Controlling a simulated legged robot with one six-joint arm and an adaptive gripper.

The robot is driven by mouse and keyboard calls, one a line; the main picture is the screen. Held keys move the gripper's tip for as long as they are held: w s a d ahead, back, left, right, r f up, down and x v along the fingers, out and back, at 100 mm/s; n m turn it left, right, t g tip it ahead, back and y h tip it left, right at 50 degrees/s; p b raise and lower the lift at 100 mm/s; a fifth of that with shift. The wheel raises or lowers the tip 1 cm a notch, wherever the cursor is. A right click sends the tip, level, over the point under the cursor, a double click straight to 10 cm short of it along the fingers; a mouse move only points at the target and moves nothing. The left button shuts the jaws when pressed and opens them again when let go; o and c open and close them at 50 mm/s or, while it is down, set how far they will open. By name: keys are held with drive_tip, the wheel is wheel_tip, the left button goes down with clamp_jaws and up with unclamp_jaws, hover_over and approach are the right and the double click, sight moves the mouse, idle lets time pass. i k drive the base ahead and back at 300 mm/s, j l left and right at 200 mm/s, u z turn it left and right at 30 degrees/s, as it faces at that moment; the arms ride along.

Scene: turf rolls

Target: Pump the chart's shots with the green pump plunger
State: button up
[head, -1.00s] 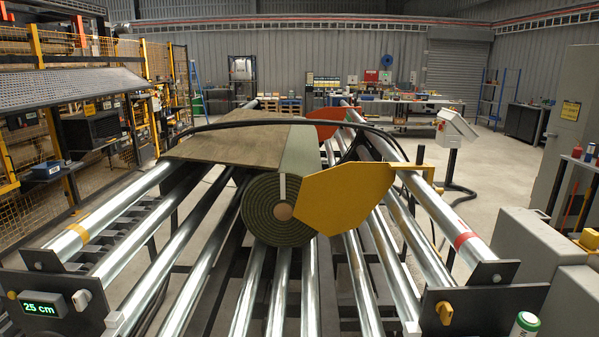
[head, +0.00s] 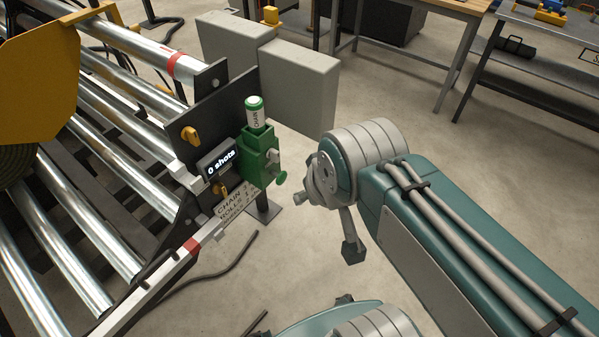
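The green pump (head: 259,157) is mounted on the dark end plate of the roller frame, with a white, green-capped bottle (head: 256,113) labelled CHAIN upright on top. Its green plunger knob (head: 280,178) sticks out at the lower right. A small display (head: 220,163) beside it reads "0 shots". The chart (head: 235,201) below lists CHAIN, ROLLS and a third line; its numbers are too small to read surely. My gripper (head: 332,212) is right of the plunger, apart from it, partly hidden behind my wrist. I see no object in it; its finger opening is unclear.
Shiny rollers (head: 110,110) and a yellow plate (head: 38,75) fill the left. Grey boxes (head: 295,75) stand behind the pump. A yellow knob (head: 190,135) is left of it. Workbenches (head: 430,20) are at the back. Floor right of the pump is open.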

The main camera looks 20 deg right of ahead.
sight(281, 178)
drive_tip(key=z, duration=0.15)
drive_tip(key=k+l+u, duration=0.35)
drive_tip(key=l, duration=0.25)
drive_tip(key=k+l+u, duration=0.35)
drive_tip(key=k, duration=0.3)
drive_tip(key=l, duration=0.1)
